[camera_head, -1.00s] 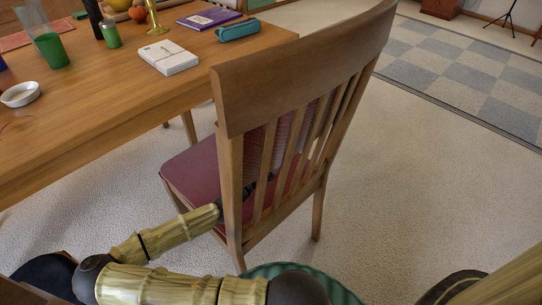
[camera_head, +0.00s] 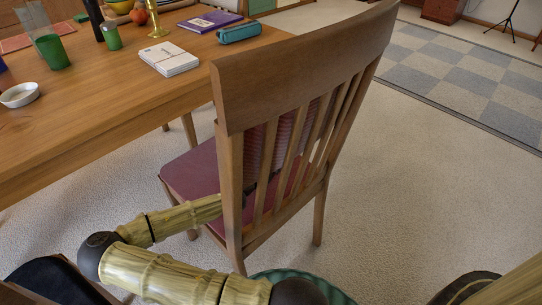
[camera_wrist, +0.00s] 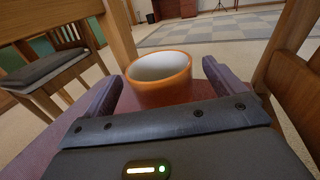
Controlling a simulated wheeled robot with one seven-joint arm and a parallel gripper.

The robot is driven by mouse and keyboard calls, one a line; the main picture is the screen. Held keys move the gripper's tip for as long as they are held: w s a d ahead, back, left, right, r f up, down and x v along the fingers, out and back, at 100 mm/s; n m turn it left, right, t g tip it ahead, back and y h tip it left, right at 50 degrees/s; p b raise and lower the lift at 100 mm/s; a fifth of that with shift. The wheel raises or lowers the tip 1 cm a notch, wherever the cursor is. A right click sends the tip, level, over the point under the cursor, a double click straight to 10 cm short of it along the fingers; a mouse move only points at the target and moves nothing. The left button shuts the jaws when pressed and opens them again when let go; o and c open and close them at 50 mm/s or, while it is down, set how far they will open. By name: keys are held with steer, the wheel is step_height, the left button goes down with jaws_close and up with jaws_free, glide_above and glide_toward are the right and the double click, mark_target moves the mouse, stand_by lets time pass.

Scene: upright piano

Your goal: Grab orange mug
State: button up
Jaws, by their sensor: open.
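The orange mug (camera_wrist: 160,82), with a pale inside, shows in the wrist view just ahead of my gripper (camera_wrist: 163,72). It stands upright, apparently on the maroon chair seat (camera_wrist: 55,140). My gripper is open, with one finger to the left of the mug and one to the right. Whether either finger touches the mug cannot be told, and its lower part is hidden by the gripper body. In the head view the mug does not show. There my arm reaches behind the back of the wooden chair (camera_head: 285,60), over its maroon seat (camera_head: 190,172).
The chair's post and slats stand close to my arm. The wooden table (camera_head: 110,95) at left holds white cards (camera_head: 168,58), a teal case (camera_head: 239,33) and a green cup (camera_head: 52,52). Carpet (camera_head: 430,170) at right is clear. Another chair (camera_wrist: 50,70) shows in the wrist view.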

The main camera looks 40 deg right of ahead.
steer(key=b+x, duration=0.1)
steer(key=x, duration=0.2)
steer(key=shift+w+d+f, duration=0.1)
steer(key=shift+d+f, duration=0.05)
steer(key=shift+d, duration=0.1)
steer(key=shift+w+d, duration=0.1)
steer(key=shift+d, duration=0.05)
steer(key=c, duration=1.2)
steer(key=shift+c, duration=0.2)
steer(key=shift+r, duration=0.3)
step_height(320, 180, up, 10)
steer(key=p, duration=0.5)
steer(key=shift+f, duration=0.15)
